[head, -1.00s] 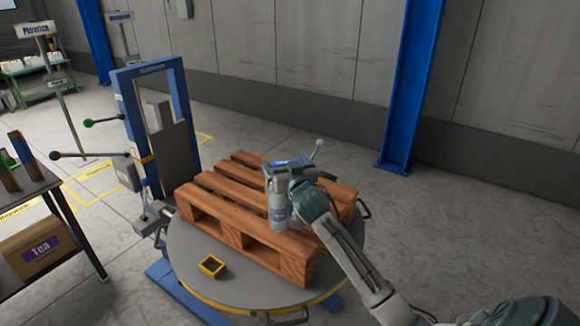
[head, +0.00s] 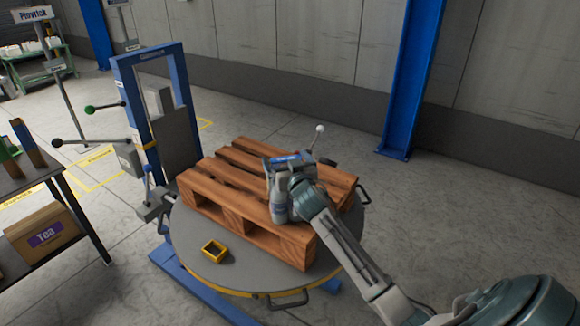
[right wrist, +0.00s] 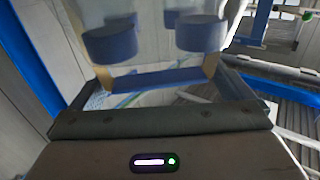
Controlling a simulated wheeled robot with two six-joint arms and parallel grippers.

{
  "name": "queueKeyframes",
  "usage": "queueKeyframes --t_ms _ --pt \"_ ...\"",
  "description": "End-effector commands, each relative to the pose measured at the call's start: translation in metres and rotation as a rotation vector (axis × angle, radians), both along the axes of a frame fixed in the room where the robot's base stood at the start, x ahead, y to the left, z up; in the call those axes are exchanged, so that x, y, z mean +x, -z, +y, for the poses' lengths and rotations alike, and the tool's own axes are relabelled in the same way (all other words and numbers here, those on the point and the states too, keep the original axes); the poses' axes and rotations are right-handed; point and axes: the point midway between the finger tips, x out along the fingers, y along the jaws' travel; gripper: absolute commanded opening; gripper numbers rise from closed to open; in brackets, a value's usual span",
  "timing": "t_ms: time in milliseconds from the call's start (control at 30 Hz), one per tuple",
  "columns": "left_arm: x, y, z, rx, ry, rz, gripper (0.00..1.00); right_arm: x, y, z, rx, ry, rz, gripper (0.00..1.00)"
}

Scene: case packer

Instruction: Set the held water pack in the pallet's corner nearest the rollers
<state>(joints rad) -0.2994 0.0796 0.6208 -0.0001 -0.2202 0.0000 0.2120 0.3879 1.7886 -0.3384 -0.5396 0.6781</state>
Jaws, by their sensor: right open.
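Contact is hard to tell. In the right wrist view the pack's clear film (right wrist: 160,55) and blue round caps (right wrist: 202,33) are close in front of the gripper. The arm hides part of the pack and of the pallet's right side. My left gripper is not in view. I cannot make out the rollers.
The pallet lies on a round grey turntable (head: 240,275) with a small yellow open box (head: 214,250) near its front edge. A blue-framed mast (head: 122,90) with levers stands behind left. A dark table and a Tea carton (head: 45,234) are at left.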

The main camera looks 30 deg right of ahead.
Motion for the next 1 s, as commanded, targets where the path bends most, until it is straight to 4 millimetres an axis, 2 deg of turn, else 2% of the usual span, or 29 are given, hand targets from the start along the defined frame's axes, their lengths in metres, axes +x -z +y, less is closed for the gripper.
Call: queueKeyframes --t_ms 167,400,600,800,1000 --pt "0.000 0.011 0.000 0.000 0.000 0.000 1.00 -0.022 0.004 0.006 -0.002 -0.001 0.001 1.00" --pt "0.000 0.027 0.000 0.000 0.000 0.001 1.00 -0.070 0.004 0.019 -0.003 -0.001 0.000 1.00" --pt "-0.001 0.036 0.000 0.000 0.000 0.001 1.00 -0.101 0.002 0.028 -0.001 -0.001 -0.001 1.00" --pt "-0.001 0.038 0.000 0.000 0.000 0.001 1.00 -0.113 0.001 0.031 0.000 0.001 -0.001 1.00" --pt "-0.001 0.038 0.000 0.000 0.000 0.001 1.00 -0.113 0.000 0.031 0.000 0.001 -0.001 1.00"
